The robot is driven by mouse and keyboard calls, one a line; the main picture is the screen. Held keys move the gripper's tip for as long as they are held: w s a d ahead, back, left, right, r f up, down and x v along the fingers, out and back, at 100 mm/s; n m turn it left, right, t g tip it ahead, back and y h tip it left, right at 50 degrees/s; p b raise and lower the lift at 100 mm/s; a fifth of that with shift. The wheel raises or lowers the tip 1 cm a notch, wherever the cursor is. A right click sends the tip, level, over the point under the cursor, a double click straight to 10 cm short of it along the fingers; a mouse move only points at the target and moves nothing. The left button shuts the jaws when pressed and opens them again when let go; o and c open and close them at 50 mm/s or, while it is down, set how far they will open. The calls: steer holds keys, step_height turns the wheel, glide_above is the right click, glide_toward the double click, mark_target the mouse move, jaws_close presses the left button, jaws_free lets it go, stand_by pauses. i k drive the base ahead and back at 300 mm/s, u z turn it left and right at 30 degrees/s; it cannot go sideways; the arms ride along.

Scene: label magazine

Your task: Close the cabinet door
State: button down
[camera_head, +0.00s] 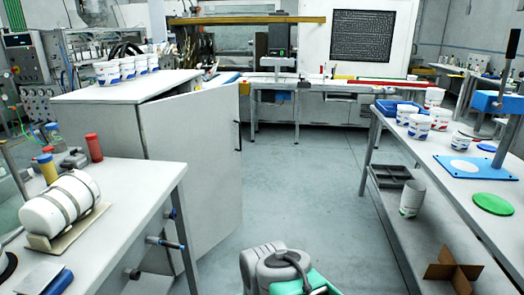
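The white cabinet (95,122) stands at the left, behind the near left table. Its door (200,165) is open and swung out into the aisle to the right. A small dark handle (238,136) sits near the door's free edge. A dark gap shows between the door's top and the cabinet top. The lower left of the cabinet is hidden by the near table. A grey and teal part of my arm shows at the bottom centre, apart from the door in the picture. My gripper's fingers are not in view.
Several white tubs (128,67) stand on the cabinet top. The near left table (125,215) holds a white roll (62,210) and has knobs on its right side. A long bench (470,160) runs along the right. The floor (300,170) between is clear.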

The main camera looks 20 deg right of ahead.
mark_target(201, 129)
steer(key=z, duration=0.7)
steer(key=i, duration=1.6)
steer(key=u, duration=0.9)
steer(key=i, duration=0.6)
steer(key=u, duration=0.55)
